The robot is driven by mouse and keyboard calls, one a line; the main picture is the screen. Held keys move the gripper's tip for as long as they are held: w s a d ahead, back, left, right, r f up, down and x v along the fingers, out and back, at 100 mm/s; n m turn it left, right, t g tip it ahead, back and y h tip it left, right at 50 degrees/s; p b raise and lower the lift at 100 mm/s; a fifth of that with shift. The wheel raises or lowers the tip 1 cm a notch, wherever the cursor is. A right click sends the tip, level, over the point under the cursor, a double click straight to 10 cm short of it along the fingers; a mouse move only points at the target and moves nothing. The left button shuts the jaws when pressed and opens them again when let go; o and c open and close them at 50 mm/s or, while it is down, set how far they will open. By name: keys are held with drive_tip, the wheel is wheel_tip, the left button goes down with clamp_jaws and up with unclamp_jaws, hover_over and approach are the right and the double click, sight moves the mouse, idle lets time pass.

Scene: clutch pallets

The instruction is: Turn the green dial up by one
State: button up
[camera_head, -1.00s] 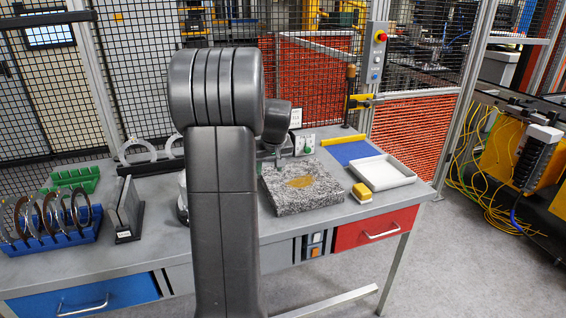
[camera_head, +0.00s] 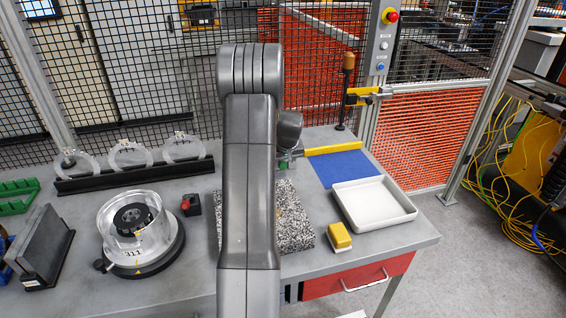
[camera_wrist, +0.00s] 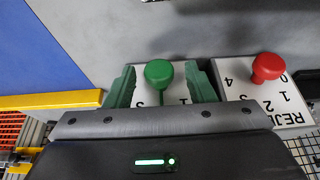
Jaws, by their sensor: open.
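In the wrist view the green dial (camera_wrist: 158,73) has a round knob on a white plate (camera_wrist: 178,95) with printed digits, most of them covered. My gripper (camera_wrist: 161,84) is open, its two green fingers on either side of the knob. A gap shows on both sides, so the fingers appear apart from it. I cannot read the dial's setting. In the head view my arm hides the dial and most of my gripper.
A red dial (camera_wrist: 268,67) on its own numbered plate stands close to the right finger. The head view shows a white tray (camera_head: 374,205), a yellow block (camera_head: 339,236), a blue mat (camera_head: 344,168) and a clear round fixture (camera_head: 135,228) on the bench.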

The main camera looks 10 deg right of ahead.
drive_tip(key=c, duration=0.9)
drive_tip(key=shift+d, duration=0.1)
drive_tip(key=shift+c, duration=0.2)
drive_tip(key=shift+f, duration=0.1)
drive_tip(key=y+b, duration=0.3)
drive_tip(key=shift+d+f+m, duration=0.2)
drive_tip(key=shift+d+m, duration=0.2)
drive_tip(key=shift+d+m+y+b, duration=0.1)
drive_tip(key=shift+m+y+b, duration=0.15)
drive_tip(key=shift+y+b, duration=0.8)
drive_tip(key=shift+d+m+y+b, duration=0.1)
drive_tip(key=shift+m+y+b, duration=0.25)
drive_tip(key=shift+y, duration=1.2)
